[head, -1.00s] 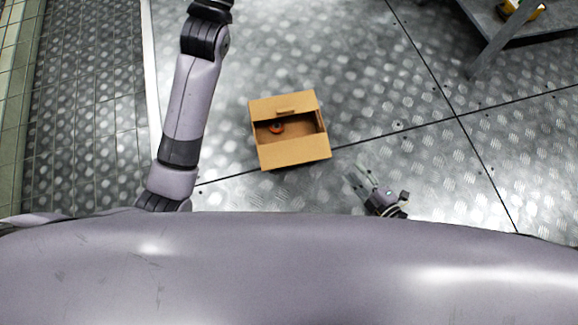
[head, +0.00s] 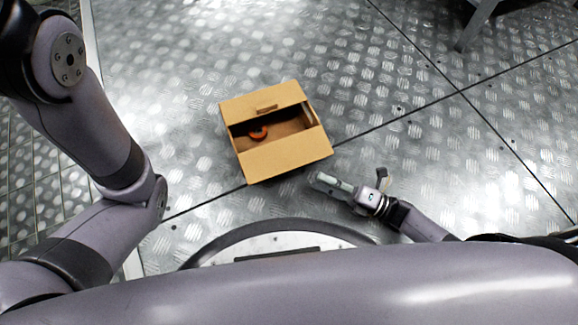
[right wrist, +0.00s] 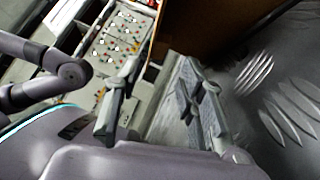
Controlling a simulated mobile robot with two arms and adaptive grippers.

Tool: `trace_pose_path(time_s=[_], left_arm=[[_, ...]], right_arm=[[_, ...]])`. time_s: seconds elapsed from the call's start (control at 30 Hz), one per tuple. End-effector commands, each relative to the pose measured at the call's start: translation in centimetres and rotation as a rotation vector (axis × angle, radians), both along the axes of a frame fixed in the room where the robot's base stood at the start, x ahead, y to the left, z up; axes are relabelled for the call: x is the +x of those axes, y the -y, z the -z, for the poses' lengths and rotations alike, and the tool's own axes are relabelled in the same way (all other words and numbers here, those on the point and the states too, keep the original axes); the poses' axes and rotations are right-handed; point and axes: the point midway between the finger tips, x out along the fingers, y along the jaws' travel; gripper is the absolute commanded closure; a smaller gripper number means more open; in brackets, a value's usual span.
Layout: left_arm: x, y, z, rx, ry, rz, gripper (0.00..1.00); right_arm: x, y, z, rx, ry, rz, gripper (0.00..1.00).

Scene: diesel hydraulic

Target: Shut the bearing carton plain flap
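An open cardboard bearing carton (head: 240,152) stands on the metal floor in the middle of the head view. Its far flap (head: 262,98) has a small slot-like mark, and its near flap (head: 287,157) is plain. An orange-red ring-shaped part (head: 258,132) lies inside. My right gripper (head: 322,181) is low, just right of the carton's near corner, apparently apart from it. In the right wrist view its fingers (right wrist: 158,75) are spread and empty, with brown carton board (right wrist: 205,28) beyond them. My left gripper is out of view.
A grey table leg (head: 474,25) stands at the top right. The patterned metal floor (head: 420,130) is clear around the carton. The right wrist view shows a panel with several coloured knobs (right wrist: 118,45) in the background.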

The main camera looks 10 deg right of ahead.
Motion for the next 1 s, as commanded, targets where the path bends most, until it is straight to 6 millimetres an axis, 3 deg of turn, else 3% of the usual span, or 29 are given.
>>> trace_pose_path(time_s=[0.3, 0.5, 0.93, 1.0], left_arm=[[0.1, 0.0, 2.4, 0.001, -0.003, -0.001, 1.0], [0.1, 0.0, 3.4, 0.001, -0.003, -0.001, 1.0], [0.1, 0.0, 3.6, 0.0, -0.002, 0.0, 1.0], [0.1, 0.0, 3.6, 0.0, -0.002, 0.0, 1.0]], right_arm=[[3.2, -5.5, -0.8, 0.004, 0.003, -0.001, 0.63], [4.5, -7.8, -1.4, 0.002, -0.001, 0.0, 0.63], [5.0, -8.7, -1.7, 0.001, -0.002, 0.002, 0.63], [5.0, -8.7, -1.7, 0.001, -0.002, 0.002, 0.68]])
